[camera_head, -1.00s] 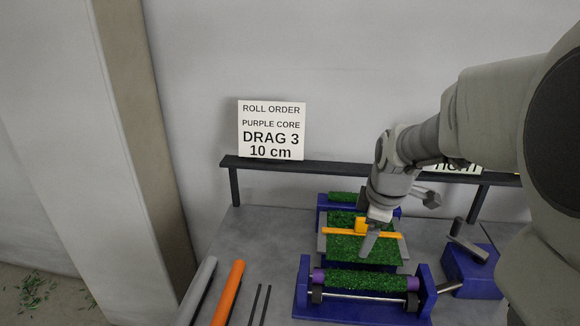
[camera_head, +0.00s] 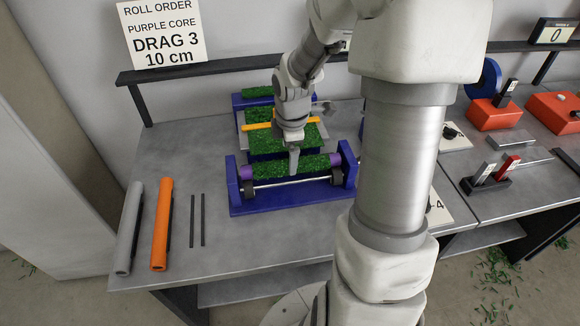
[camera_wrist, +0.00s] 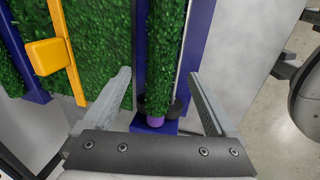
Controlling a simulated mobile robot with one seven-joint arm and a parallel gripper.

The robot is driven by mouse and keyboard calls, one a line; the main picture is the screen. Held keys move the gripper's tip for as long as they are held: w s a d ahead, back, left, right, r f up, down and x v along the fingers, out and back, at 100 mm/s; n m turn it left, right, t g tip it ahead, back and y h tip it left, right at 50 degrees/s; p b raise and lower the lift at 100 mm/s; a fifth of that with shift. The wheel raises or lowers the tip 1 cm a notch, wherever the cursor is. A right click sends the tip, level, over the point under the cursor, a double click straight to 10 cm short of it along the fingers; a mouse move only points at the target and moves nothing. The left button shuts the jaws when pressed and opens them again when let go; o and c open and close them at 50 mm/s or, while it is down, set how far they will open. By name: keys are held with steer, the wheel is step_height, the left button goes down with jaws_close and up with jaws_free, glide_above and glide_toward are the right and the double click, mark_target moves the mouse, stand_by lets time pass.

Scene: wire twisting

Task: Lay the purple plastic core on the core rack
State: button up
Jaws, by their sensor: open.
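The purple core (camera_head: 246,173) sits in the blue roller stand (camera_head: 293,200), its purple ends showing and its middle wrapped in green turf (camera_head: 290,169). In the wrist view one purple end (camera_wrist: 155,123) shows near the gripper base. My gripper (camera_head: 294,168) is open and points down at the wrapped core. In the wrist view its fingers (camera_wrist: 159,75) lie on either side of the roll; I cannot tell whether they touch it. Two thin black rails (camera_head: 197,220) lie bare on the table at left, apparently a free place of the core rack.
An orange tube (camera_head: 162,222) and a grey tube (camera_head: 130,228) lie left of the rails. An orange bar (camera_head: 258,126) crosses the turf behind the roll. A shelf bar with a sign (camera_head: 163,32) runs along the back. Table between rails and stand is clear.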

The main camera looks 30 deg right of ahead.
mark_target(279, 168)
steer(key=shift+w+d+f+b, duration=0.15)
steer(key=shift+f+b, duration=0.1)
steer(key=shift+f, duration=0.65)
steer(key=shift+w+a+f+b, duration=0.15)
steer(key=shift+f+b, duration=0.15)
steer(key=shift+f, duration=0.6)
steer(key=shift+w+d+f+b, duration=0.15)
steer(key=shift+f+b, duration=0.1)
steer(key=shift+f, duration=0.65)
steer(key=shift+r, duration=0.1)
jaws_close()
